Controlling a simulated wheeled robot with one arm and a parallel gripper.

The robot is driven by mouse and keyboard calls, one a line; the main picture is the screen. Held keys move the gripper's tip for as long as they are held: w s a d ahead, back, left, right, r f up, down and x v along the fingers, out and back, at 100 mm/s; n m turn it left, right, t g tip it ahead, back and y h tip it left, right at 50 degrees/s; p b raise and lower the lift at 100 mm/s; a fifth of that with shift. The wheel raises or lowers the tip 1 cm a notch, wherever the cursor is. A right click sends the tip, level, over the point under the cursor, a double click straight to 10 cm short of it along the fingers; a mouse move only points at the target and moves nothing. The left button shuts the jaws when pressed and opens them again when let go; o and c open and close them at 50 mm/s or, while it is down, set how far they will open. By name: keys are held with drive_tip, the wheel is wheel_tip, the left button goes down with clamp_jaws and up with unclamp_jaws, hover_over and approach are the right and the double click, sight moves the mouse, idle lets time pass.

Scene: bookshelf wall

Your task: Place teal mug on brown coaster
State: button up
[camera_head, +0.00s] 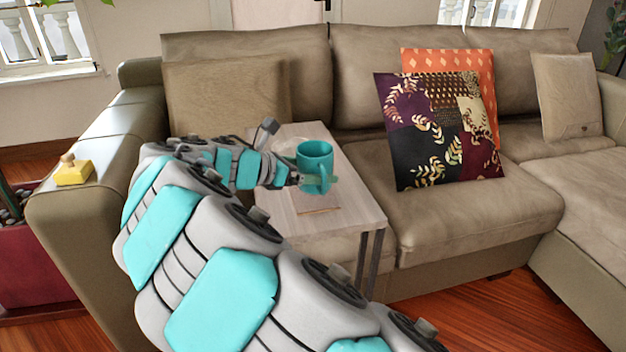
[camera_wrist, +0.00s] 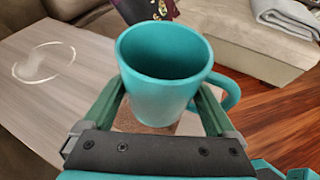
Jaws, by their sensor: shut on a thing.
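The teal mug (camera_head: 315,160) is held upright in my gripper (camera_head: 300,180) over the small side table (camera_head: 345,195). In the wrist view the mug (camera_wrist: 165,75) sits between the two green fingers of my gripper (camera_wrist: 160,108), with its handle on the right. The brown coaster (camera_head: 318,209) lies on the table's near part, below the mug in the head view. In the wrist view a part of the coaster (camera_wrist: 128,120) shows beneath the mug; the rest is hidden by the mug and gripper. The mug appears to be above the coaster, not resting on it.
A clear round object (camera_wrist: 43,62) is on the table, away from the mug. The beige sofa (camera_head: 470,215) surrounds the table, with a patterned cushion (camera_head: 440,130) to the right. A yellow object (camera_head: 73,172) rests on the left armrest.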

drive_tip(key=shift+w+a+f, duration=0.1)
drive_tip(key=shift+w+a, duration=0.05)
drive_tip(key=shift+w, duration=0.2)
wheel_tip(320, 180, down, 4)
drive_tip(key=b, duration=0.4)
drive_tip(key=shift+w+b, duration=0.1)
drive_tip(key=shift+b, duration=0.25)
drive_tip(key=shift+r, duration=0.35)
drive_tip(key=o, duration=1.4)
drive_tip(key=shift+f, duration=0.2)
drive_tip(key=shift+a+r, duration=0.1)
drive_tip(key=shift+r, duration=0.15)
drive_tip(key=p+v, duration=0.1)
drive_tip(key=v, duration=1)
drive_tip(key=shift+s+a+r, duration=0.2)
drive_tip(key=shift+s, duration=0.1)
